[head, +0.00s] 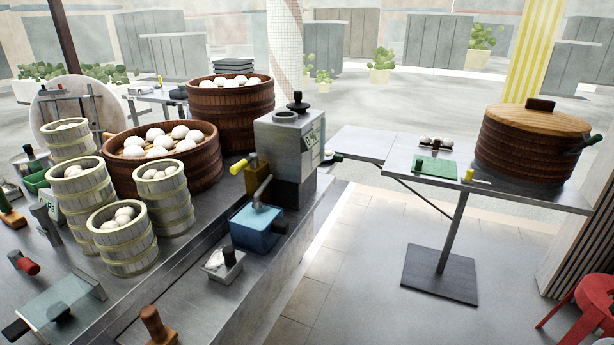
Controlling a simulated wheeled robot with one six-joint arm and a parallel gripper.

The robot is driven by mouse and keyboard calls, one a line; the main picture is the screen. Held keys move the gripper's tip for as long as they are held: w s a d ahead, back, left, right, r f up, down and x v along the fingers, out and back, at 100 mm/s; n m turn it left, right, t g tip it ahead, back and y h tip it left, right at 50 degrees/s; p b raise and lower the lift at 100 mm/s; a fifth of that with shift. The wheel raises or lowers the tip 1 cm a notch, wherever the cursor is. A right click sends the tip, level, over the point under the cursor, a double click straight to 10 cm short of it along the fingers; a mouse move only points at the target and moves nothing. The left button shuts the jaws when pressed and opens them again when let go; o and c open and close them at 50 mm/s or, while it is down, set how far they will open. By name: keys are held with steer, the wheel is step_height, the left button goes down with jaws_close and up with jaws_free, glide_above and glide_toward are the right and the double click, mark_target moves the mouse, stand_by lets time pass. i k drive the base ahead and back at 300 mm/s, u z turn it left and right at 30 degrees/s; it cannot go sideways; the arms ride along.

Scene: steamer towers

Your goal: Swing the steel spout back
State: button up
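The steel spout (262,189) is a short, slanted grey piece at the front of a boxy grey metal urn (292,165). Its lower end hangs over a blue basin (254,229). A brown block with a yellow-ended handle (238,166) sits just above and left of the spout. The spout is small here, and its joint with the urn is hard to make out. My gripper does not show in the head view.
Bamboo steamers (122,243) and large brown steamers (195,177) holding white buns crowd the counter left of the urn. A small dish (222,265) stands before the basin. A side table (400,178) with a lidded steamer (533,146) stands right. Open floor lies between.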

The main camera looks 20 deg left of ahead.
mark_target(263, 188)
steer(key=z, duration=0.05)
steer(key=i, duration=0.65)
steer(key=u, duration=0.85)
steer(key=i, duration=0.7)
steer(key=u, duration=0.75)
